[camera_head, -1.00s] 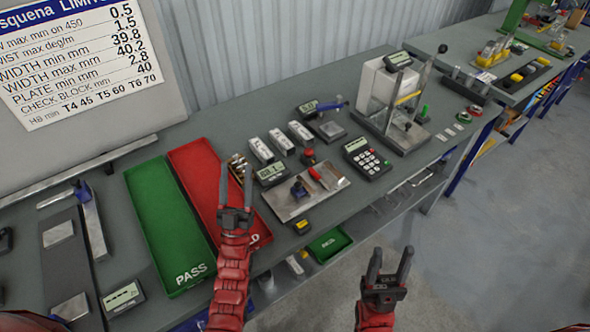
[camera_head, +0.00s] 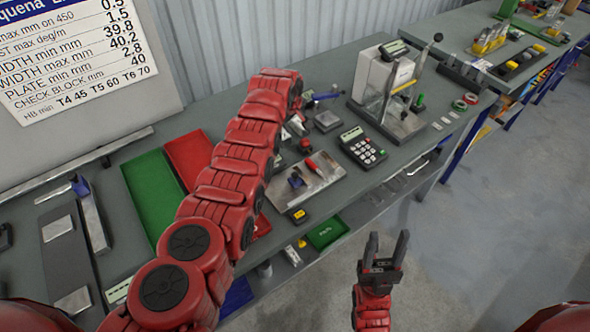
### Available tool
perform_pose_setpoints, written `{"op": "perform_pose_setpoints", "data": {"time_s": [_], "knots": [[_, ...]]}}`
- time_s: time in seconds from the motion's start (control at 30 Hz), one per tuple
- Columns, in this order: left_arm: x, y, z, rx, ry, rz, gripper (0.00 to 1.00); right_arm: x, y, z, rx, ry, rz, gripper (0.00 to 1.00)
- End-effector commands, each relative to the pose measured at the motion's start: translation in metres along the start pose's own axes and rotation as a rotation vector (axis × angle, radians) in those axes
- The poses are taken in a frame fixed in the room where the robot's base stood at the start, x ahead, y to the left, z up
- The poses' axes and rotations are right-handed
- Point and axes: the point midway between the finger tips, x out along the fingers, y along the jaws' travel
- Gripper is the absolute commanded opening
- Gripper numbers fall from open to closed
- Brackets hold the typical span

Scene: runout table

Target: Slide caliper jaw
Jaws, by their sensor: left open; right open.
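I cannot pick out the caliper or its jaw for certain. A blue-handled tool (camera_head: 326,97) lies at the back of the table, just right of my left wrist, and its left part is covered. My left arm reaches up across the table, and its forearm and wrist hide its gripper. My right gripper (camera_head: 384,250) is open and empty, fingers pointing up, in front of the table's edge and apart from everything on it.
A metal plate (camera_head: 322,184) carries small tools. A keypad device (camera_head: 363,148) and a press-like stand (camera_head: 373,78) are to the right. The green PASS tray (camera_head: 150,190) and red tray (camera_head: 188,155) are partly covered by my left arm. A green bin (camera_head: 327,232) sits below.

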Motion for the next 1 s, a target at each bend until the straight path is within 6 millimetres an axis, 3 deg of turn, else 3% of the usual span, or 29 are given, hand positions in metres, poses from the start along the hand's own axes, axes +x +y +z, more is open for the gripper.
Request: {"op": "perform_pose_setpoints", "data": {"time_s": [0.03, 0.2, 0.3, 0.4, 0.67, 1.0], "knots": [[-0.025, 0.001, 0.009, -0.026, -0.053, -0.067, 0.59, 0.0, 0.0, 0.0, 0.0, 0.0, 0.0, 0.51], [-0.09, -0.02, 0.043, -0.105, -0.195, -0.289, 0.59, 0.0, 0.0, 0.0, 0.0, 0.0, 0.0, 0.51], [-0.112, -0.03, 0.055, -0.13, -0.236, -0.367, 0.59, 0.0, 0.0, 0.0, 0.0, 0.0, 0.0, 0.51], [-0.121, -0.034, 0.059, -0.139, -0.252, -0.398, 0.59, -0.002, 0.0, 0.0, 0.0, 0.0, 0.0, 0.51], [-0.102, -0.042, 0.065, -0.14, -0.252, -0.4, 0.59, -0.024, -0.001, 0.004, 0.0, 0.0, 0.0, 0.51], [-0.043, -0.067, 0.082, -0.14, -0.251, -0.401, 0.59, -0.084, -0.004, 0.014, 0.0, 0.0, 0.0, 0.51]]}}
